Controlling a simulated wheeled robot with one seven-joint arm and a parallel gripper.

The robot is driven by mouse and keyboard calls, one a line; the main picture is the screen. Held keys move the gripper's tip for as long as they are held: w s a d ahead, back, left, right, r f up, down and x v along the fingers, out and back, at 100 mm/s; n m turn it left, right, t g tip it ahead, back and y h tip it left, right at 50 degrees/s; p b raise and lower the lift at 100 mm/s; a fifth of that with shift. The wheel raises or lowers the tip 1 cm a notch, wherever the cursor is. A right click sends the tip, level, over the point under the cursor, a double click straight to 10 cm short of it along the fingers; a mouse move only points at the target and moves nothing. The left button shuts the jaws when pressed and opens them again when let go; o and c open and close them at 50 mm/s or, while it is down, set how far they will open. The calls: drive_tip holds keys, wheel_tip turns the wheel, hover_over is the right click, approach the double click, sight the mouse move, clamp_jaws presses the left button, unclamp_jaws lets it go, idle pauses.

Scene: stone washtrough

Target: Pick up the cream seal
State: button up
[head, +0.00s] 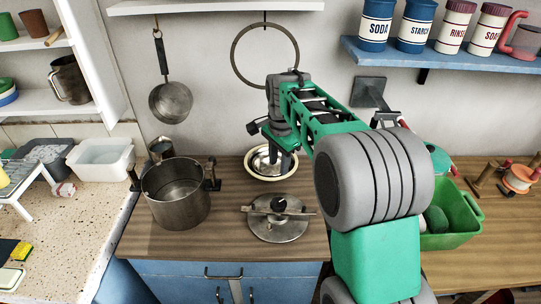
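A cream ring (271,179), which looks like the cream seal, shows in the head view at the back of the wooden counter. It runs around the edge of a shiny metal bowl or dish; I cannot tell whether it is a separate ring or the bowl's rim. My gripper (273,156) points down over this ring, and my wrist hides its back part. The fingertips are small and partly hidden. I cannot tell whether they touch the ring or are open or shut.
A steel pot (175,192) stands left of the ring, with a small metal mug (161,149) behind it. A round metal lid (278,222) lies in front. A green tub (454,222) stands right, partly behind my arm. A blue shelf (450,56) with canisters hangs above right.

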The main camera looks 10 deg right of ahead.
sight(272, 178)
drive_tip(key=w+f+m+g+p, duration=0.1)
drive_tip(key=w+f+m, duration=0.2)
drive_tip(key=w+m, duration=0.15)
drive_tip(key=w+f+m+p, duration=0.1)
drive_tip(key=w+f+m, duration=0.2)
drive_tip(key=w, duration=0.2)
wheel_tip(272, 178, down, 7)
drive_tip(key=p, duration=0.3)
drive_tip(key=shift+a+f, duration=0.15)
drive_tip(key=shift+w+f, duration=0.1)
drive_tip(key=shift+f, duration=0.15)
drive_tip(key=shift+f+b, duration=0.25)
drive_tip(key=shift+b, duration=0.1)
clamp_jaws()
